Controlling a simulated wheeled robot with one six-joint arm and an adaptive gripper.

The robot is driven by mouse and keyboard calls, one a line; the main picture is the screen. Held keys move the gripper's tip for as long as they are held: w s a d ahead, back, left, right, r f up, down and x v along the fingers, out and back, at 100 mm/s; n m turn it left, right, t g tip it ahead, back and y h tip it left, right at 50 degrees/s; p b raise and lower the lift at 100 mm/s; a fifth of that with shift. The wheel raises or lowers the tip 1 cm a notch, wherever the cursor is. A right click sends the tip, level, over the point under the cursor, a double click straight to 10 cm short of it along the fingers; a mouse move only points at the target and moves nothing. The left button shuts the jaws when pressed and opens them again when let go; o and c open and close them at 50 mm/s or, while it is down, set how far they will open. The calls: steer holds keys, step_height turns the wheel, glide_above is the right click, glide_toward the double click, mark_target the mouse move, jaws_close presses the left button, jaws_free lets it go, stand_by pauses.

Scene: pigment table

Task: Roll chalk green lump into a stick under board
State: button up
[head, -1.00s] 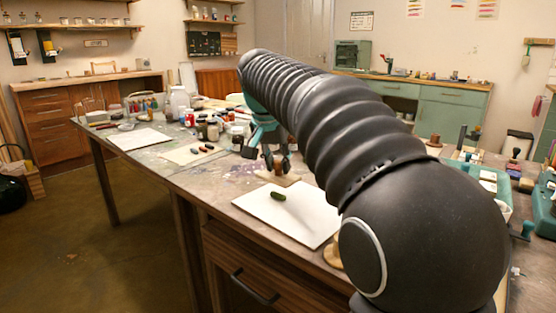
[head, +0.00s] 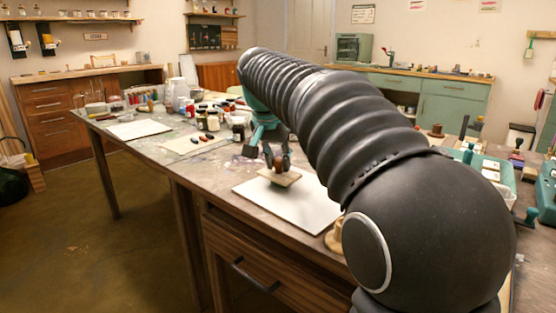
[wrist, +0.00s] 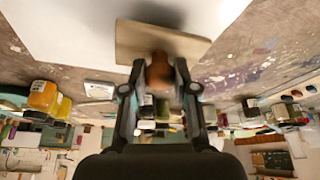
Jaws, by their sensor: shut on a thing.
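My gripper (head: 277,158) is shut on the brown knob of a small wooden board (head: 279,177). In the wrist view, the fingers (wrist: 160,80) close around the knob (wrist: 159,68), with the flat board (wrist: 135,42) beyond it. The board is over the far part of a white sheet (head: 300,208), looking slightly tilted in the head view. I cannot tell whether it is raised or touching anything. The green lump is not visible in either current view; the board may be hiding it.
A second pale sheet (head: 186,147) with dark sticks lies further left, with several jars behind it. Another white sheet (head: 140,129) is at the far left. A round wooden piece (head: 333,238) sits at the near sheet's right edge, partly behind my arm.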

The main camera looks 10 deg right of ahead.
mark_target(272, 176)
steer(key=shift+f+b, duration=0.35)
steer(key=shift+f, duration=0.25)
stand_by(0.3)
steer(key=shift+a, duration=0.1)
steer(key=shift+s+a, duration=0.45)
steer(key=shift+a, duration=0.1)
steer(key=shift+s, duration=0.1)
steer(key=shift+s+a, duration=0.3)
steer(key=shift+a, duration=0.2)
steer(key=shift+w+d, duration=0.1)
steer(key=shift+w+d+p, duration=0.6)
steer(key=shift+w+d, duration=0.2)
steer(key=shift+d, duration=0.3)
